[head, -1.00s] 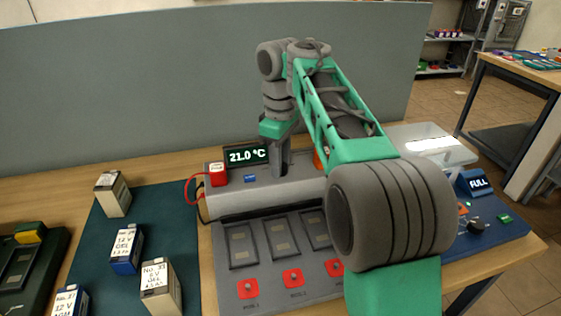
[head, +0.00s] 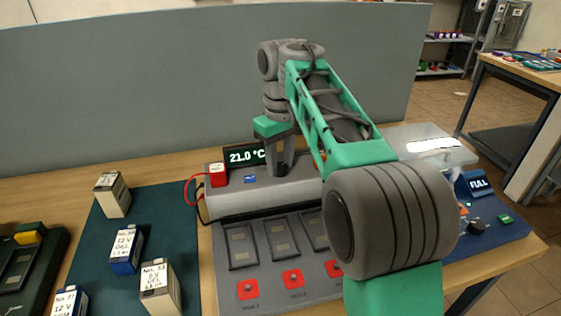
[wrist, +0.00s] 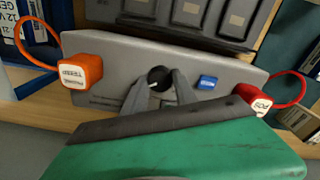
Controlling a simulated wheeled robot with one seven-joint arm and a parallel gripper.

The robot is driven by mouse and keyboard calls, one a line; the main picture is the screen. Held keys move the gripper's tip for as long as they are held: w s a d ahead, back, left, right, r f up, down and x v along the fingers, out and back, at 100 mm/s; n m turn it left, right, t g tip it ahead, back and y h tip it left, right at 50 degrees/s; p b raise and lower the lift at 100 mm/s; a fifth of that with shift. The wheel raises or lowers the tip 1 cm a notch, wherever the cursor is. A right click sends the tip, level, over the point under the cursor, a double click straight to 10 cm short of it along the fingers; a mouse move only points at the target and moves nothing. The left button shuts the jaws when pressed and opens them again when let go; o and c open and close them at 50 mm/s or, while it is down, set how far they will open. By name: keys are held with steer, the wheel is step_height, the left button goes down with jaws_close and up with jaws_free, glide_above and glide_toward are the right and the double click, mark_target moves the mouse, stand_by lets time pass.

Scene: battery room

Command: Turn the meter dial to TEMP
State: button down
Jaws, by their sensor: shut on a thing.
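The grey meter (head: 225,205) stands at the back of the bench, and its display (head: 244,156) reads 21.0 °C. My gripper (head: 281,170) points down at the meter's top. In the wrist view my gripper (wrist: 162,82) has its fingers on either side of the round black dial (wrist: 158,74), shut on it. The white mark on the dial points to the left and slightly down there. The dial's position labels cannot be read. In the head view my fingers mostly hide the dial.
A red plug (head: 217,174) with a cable and an orange plug (wrist: 80,70) sit at the meter's ends. A blue button (wrist: 207,82) is close beside the dial. Several batteries stand on the mat (head: 180,210) at left. A grey panel (head: 200,80) rises behind.

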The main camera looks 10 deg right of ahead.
mark_target(280, 167)
steer(key=c, duration=1)
jaws_free()
step_height(280, 167, up, 8)
steer(key=p, duration=0.7)
steer(key=shift+f, duration=0.1)
steer(key=shift+s, duration=0.1)
